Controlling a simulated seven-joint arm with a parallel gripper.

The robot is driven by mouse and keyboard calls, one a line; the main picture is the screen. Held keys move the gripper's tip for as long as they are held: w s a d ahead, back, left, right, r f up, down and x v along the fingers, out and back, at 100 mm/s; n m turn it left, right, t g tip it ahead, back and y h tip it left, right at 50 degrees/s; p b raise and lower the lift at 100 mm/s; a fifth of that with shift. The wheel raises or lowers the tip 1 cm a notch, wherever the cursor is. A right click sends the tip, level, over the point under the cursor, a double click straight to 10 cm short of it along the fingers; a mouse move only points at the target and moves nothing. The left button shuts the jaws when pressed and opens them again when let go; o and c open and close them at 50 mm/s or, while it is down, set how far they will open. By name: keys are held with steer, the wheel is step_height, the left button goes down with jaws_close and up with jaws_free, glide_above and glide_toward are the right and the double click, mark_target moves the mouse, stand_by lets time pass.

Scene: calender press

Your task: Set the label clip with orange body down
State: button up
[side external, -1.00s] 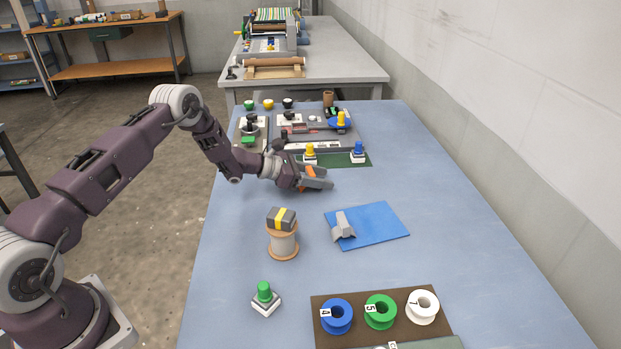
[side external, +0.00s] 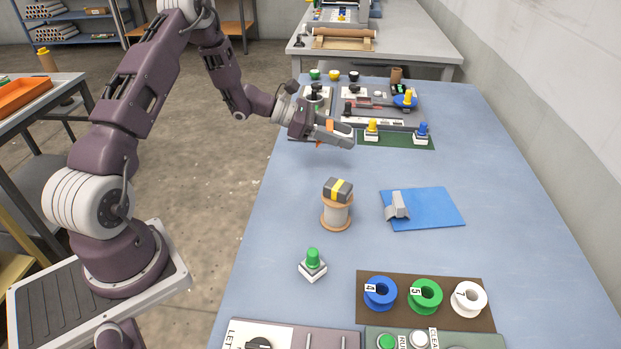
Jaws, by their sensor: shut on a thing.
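My gripper (side external: 341,136) is over the blue-grey table, just left of the green mat. It is shut on the label clip with orange body (side external: 329,127). Only small orange parts of the clip show between and beside the grey fingers; the rest is hidden. The clip appears to be held above the table top, but the exact height is hard to tell.
In front stand a spool with a yellow-banded grey block (side external: 338,190) and a green button (side external: 313,262). A grey clip-like piece (side external: 396,206) sits on a blue sheet (side external: 438,208). Yellow and blue knobs stand on the green mat (side external: 397,141).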

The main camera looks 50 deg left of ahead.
steer(key=r, duration=0.1)
glide_above(308, 188)
steer(key=shift+m+g+h, duration=0.3)
steer(key=shift+m+h, duration=0.1)
step_height(308, 188, down, 10)
steer(key=shift+d+r, duration=0.1)
steer(key=shift+r, duration=0.15)
steer(key=o, duration=1.3)
steer(key=shift+f, duration=0.1)
